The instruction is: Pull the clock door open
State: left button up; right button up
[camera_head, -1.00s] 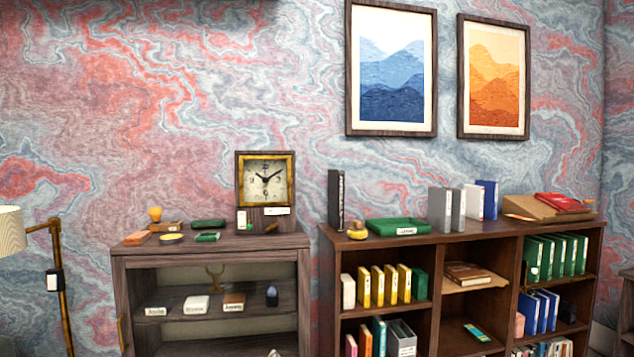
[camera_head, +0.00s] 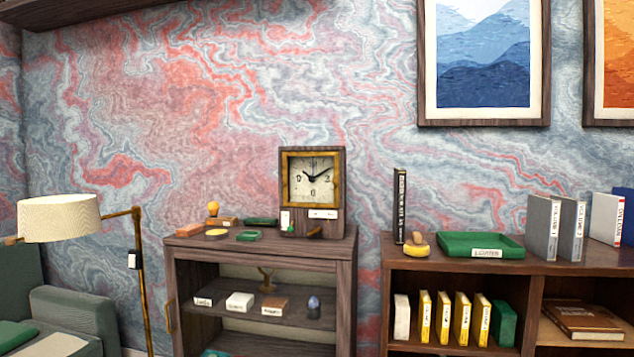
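The clock (camera_head: 322,192) stands upright at the right end of the top of a dark wooden cabinet. It has a dark wooden case and a square, gold-framed door (camera_head: 311,180) over a pale dial with black hands. The door looks shut, flush with the case. Small white tags sit on the case below the dial, with a small dark brass-coloured piece near its base. Neither of my grippers shows in the head view.
The cabinet (camera_head: 345,243) top also holds a wooden stamp (camera_head: 213,210), a yellow dish and green items left of the clock. A floor lamp (camera_head: 60,218) and green armchair stand left. A bookshelf (camera_head: 398,273) with a green tray (camera_head: 480,241) stands right, across a narrow gap.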

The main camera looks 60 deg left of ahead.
aim_at(335, 180)
jog(key=u, duration=0.7)
jog(key=i, duration=0.7)
jog(key=u, duration=0.85)
